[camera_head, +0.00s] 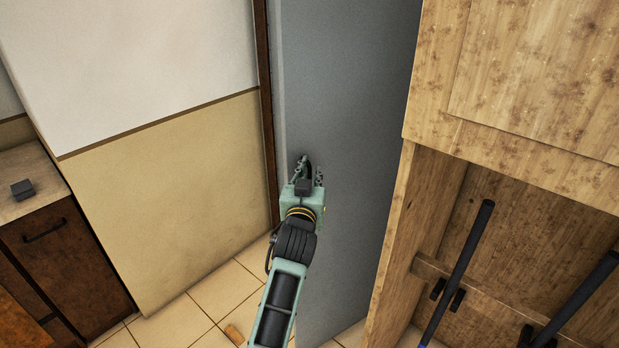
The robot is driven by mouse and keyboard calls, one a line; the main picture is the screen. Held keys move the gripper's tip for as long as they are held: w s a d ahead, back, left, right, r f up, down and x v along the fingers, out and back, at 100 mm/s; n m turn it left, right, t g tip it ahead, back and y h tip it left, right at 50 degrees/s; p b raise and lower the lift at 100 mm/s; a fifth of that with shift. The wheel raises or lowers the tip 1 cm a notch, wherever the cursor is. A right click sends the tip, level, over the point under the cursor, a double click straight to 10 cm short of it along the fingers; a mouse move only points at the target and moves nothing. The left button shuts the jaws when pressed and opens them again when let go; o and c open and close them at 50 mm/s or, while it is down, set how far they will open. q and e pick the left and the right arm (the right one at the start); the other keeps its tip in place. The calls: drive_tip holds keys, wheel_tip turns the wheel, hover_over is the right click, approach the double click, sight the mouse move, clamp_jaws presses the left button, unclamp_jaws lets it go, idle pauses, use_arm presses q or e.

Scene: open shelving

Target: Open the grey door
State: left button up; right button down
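The grey door (345,110) stands upright in the middle of the camera_head view, between a dark brown frame strip and a wooden shelf unit. My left gripper (309,168) is in front of the door's left part, close to its left edge. Its two fingers stand a little apart, with a small dark part between them. I cannot tell whether that part is the door's handle or whether the fingers press on it. My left arm and gripper hide the door's lower left part. My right gripper is not in view.
The wooden shelf unit (392,248) stands close on the right, with dark bars (465,255) in its open bay. A brown cabinet (62,258) with a small dark block (22,189) on top is at the left. Tiled floor (218,292) lies between cabinet and door.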

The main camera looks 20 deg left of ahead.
use_arm(q)
approach(312, 132)
drive_tip(key=x, duration=0.5)
drive_tip(key=shift+d, duration=0.1)
